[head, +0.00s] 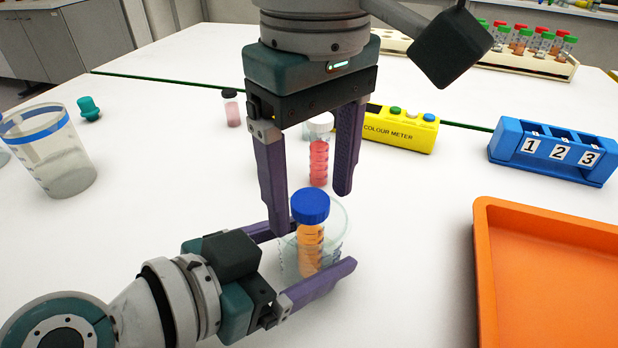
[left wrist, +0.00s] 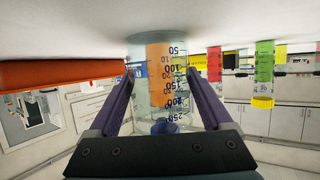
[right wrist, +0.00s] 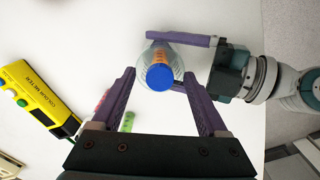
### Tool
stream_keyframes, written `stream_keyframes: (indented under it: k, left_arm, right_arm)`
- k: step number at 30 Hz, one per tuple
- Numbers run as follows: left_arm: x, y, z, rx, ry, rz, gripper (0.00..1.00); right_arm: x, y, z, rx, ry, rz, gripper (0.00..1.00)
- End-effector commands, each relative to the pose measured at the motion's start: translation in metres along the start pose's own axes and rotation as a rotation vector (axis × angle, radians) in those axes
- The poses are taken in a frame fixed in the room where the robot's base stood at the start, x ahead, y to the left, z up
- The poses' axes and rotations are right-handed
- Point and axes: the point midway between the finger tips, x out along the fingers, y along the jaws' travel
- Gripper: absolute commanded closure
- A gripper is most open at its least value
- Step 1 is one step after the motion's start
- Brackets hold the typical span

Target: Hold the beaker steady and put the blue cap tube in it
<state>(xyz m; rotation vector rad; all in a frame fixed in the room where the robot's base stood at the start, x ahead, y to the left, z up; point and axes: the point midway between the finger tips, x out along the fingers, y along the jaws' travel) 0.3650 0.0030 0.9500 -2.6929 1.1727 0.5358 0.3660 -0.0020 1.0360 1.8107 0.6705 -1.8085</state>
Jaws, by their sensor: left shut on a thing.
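The blue cap tube (head: 311,235), with orange contents, stands upright inside the clear beaker (head: 341,232). In the left wrist view the beaker (left wrist: 136,88) and the orange tube (left wrist: 160,55) appear upside down. My left gripper (head: 318,245) is shut on the beaker, one finger on each side. My right gripper (head: 311,211) points down above the beaker, with its fingers spread wide and nothing between them. In the right wrist view the blue cap (right wrist: 160,77) lies just beyond its open fingertips (right wrist: 159,74).
A white-capped pink tube (head: 319,160) stands behind the beaker. Also near are a yellow colour meter (head: 400,131), a blue numbered rack (head: 553,153), an orange tray (head: 545,222), a blue-banded beaker (head: 60,165) and a teal stopper (head: 89,108). White table between beaker and tray is clear.

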Motion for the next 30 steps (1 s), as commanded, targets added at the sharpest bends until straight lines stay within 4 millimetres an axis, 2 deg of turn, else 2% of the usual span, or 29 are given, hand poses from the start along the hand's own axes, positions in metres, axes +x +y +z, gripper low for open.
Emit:
stream_keyframes:
  k: [7, 11, 24, 30]
  left_arm:
    - [0.0, 0.0, 0.0, 0.0, -0.001, 0.0, 0.85]
    - [0.0, 0.0, 0.0, 0.0, -0.001, 0.0, 0.85]
    - [0.0, 0.0, 0.0, 0.0, -0.001, 0.0, 0.85]
    - [0.0, 0.0, 0.0, 0.0, -0.001, 0.0, 0.85]
  right_arm:
    - [-0.001, 0.0, 0.0, 0.0, 0.0, 0.0, 0.22]
    - [-0.011, 0.0, -0.001, 0.0, 0.002, 0.0, 0.22]
    - [-0.1, 0.0, 0.0, -0.001, 0.003, 0.001, 0.22]
    - [-0.119, 0.0, 0.0, 0.001, 0.001, 0.001, 0.22]
